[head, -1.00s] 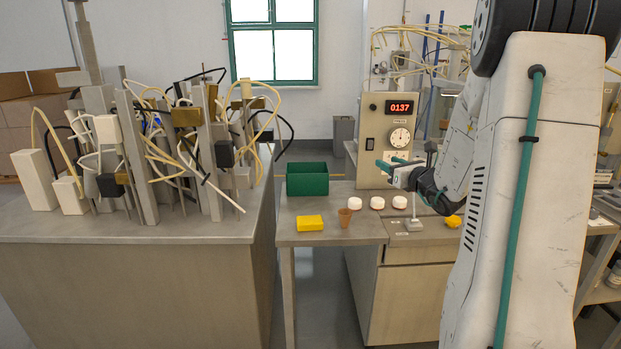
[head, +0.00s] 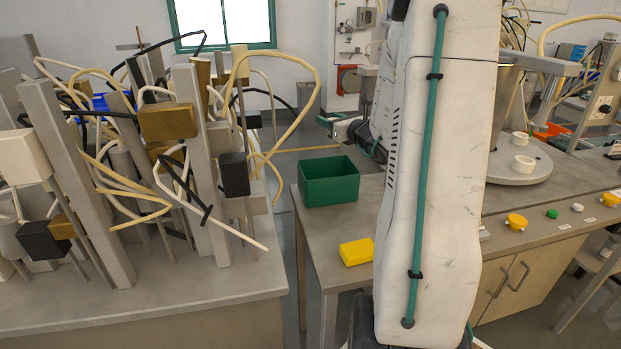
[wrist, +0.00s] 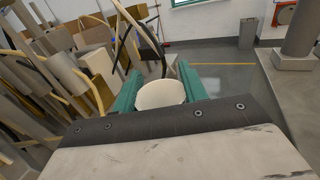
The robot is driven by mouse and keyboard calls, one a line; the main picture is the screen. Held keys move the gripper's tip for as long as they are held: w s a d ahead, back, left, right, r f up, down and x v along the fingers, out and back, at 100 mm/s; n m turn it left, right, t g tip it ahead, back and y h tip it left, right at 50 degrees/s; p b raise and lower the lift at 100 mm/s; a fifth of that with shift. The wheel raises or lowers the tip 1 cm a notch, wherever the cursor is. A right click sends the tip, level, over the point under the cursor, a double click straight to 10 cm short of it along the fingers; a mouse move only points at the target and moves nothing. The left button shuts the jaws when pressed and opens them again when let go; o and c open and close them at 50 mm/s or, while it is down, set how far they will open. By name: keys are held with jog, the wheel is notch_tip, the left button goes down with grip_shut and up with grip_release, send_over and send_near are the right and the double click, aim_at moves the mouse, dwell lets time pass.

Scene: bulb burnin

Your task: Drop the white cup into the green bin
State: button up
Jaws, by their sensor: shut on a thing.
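The white cup (wrist: 161,95) shows in the wrist view between the teal fingers of my gripper (wrist: 158,80), which is shut on it. Its round, light top faces the camera. In the head view my gripper (head: 333,121) is beyond the green bin (head: 330,183) and higher in the picture, partly behind my arm. I cannot make out the cup there. The bin is not recognisable in the wrist view.
A yellow block (head: 356,252) lies on the bench (head: 315,236) in front of the bin. At left, a table (head: 215,295) carries posts, boxes and tangled hoses (head: 300,85). A floor gap separates the two. My arm hides the bench middle. White rings sit on a round plate (head: 515,178) at right.

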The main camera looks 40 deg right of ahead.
jog(key=shift+w+d+f, duration=0.15)
jog(key=shift+w+f, duration=0.15)
jog(key=shift+f, duration=2.7)
jog(key=o, duration=1.1)
jog(key=s+a, duration=0.1)
jog(key=s, duration=0.6)
jog(key=shift+s+a, duration=0.2)
jog(key=shift+s, duration=0.2)
